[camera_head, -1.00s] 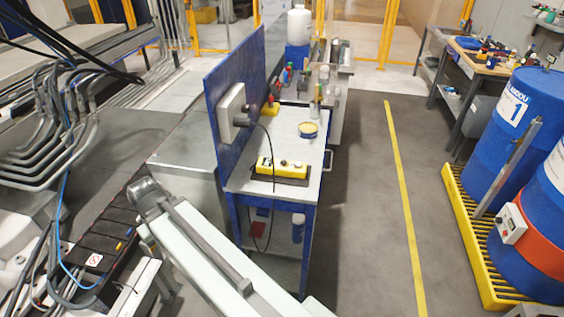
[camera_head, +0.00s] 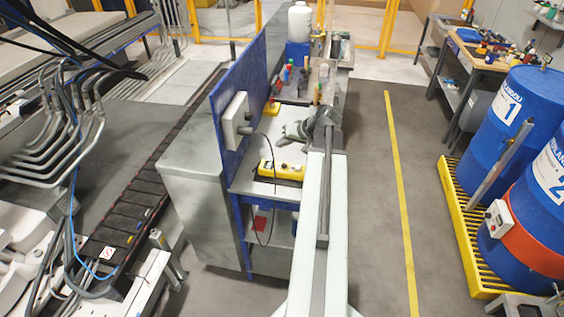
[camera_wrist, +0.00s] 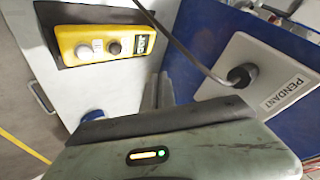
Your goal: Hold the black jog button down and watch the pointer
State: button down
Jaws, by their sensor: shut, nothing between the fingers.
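The yellow pendant box (camera_head: 267,170) lies on the bench, below my gripper in the head view. In the wrist view the box (camera_wrist: 75,36) is at upper left, with a pale button (camera_wrist: 84,51) and a black button (camera_wrist: 114,48) on its face. A small dark label sits beside the black button; its lettering is not clear. My gripper (camera_head: 285,138) hangs over the bench just beyond the box. In the wrist view its narrow fingers (camera_wrist: 158,92) are together, empty and apart from the buttons. I cannot make out a pointer.
A blue panel (camera_head: 243,84) stands along the bench's left side, carrying a grey box (camera_head: 236,121) marked PENDANT in the wrist view. A black cable (camera_wrist: 180,42) hangs near the gripper. Blue drums (camera_head: 513,115) stand at right. The floor between them and the bench is clear.

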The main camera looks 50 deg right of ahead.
aim_at(286, 166)
jog(key=shift+s+d+r+t, duration=0.15)
jog(key=shift+s+d+r, duration=0.1)
jog(key=shift+d, duration=0.2)
jog(key=shift+s+d+r+t, duration=0.15)
jog(key=shift+s+d, duration=0.1)
jog(key=shift+d, duration=0.2)
jog(key=shift+f, duration=0.1)
notch_tip(286, 166, down, 9)
jog(key=b, duration=0.9)
dwell(1.0)
jog(key=shift+w+f+b, duration=0.15)
jog(key=shift+f+b, duration=0.05)
jog(key=shift+b, duration=0.1)
